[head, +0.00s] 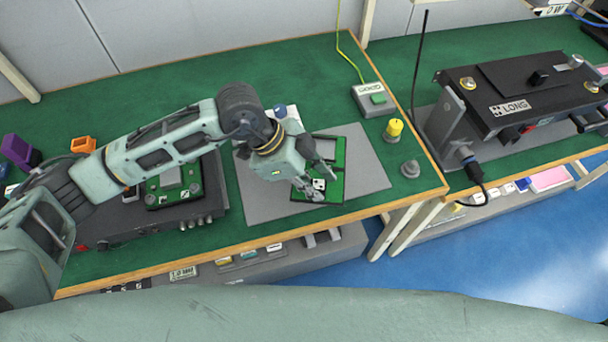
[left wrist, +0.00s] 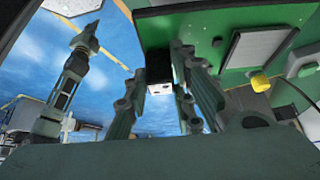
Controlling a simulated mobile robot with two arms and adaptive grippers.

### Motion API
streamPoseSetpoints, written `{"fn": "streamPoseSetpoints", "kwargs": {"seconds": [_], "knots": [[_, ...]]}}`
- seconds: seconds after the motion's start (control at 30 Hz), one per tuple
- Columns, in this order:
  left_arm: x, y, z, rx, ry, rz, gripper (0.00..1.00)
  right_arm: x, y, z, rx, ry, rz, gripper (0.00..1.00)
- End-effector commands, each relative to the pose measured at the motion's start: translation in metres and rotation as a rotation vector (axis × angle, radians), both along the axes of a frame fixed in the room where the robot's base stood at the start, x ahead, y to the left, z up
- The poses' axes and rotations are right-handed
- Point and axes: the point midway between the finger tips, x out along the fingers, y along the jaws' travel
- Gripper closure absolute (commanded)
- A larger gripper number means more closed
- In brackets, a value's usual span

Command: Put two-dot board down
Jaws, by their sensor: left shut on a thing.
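The two-dot board is a green board (head: 334,190) with a black-and-white block that bears dots. It is in my left gripper (head: 318,180), which is shut on it over the grey mat (head: 367,168). In the left wrist view the green board (left wrist: 215,52) fills the upper right, and its dark block with two dots on a white face (left wrist: 160,89) shows by the fingers. A second green part (head: 338,146) shows just behind the fingers; I cannot tell if it belongs to the same board. Whether the board touches the mat is hidden. My right gripper is not seen clearly.
Another green board (head: 190,178) sits on a dark device (head: 212,204) to the left. A black unit (head: 515,85) is farther right.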

Motion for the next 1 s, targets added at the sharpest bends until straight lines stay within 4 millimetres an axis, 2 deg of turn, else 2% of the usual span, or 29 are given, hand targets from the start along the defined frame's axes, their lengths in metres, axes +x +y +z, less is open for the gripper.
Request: {"fn": "streamPoseSetpoints", "kwargs": {"seconds": [0.1, 0.3, 0.47, 0.7, 0.9, 0.93, 1.0], "knots": [[0.023, 0.013, -0.013, 0.001, 0.002, 0.005, 1.0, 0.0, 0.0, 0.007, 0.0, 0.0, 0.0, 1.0], [0.043, 0.022, -0.028, -0.001, 0.0, -0.001, 1.0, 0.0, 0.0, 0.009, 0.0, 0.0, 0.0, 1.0], [0.045, 0.023, -0.036, -0.002, 0.001, -0.002, 1.0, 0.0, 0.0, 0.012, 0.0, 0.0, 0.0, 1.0], [0.044, 0.024, -0.068, -0.001, 0.001, 0.0, 1.0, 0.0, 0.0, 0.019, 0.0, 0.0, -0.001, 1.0], [0.045, 0.023, -0.07, -0.001, -0.001, -0.003, 1.0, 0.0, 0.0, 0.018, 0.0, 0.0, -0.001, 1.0], [0.044, 0.024, -0.071, 0.0, 0.0, -0.002, 0.75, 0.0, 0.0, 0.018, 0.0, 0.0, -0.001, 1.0], [0.044, 0.024, -0.071, 0.0, 0.0, -0.002, 0.69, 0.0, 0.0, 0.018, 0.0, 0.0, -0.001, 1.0]]}}
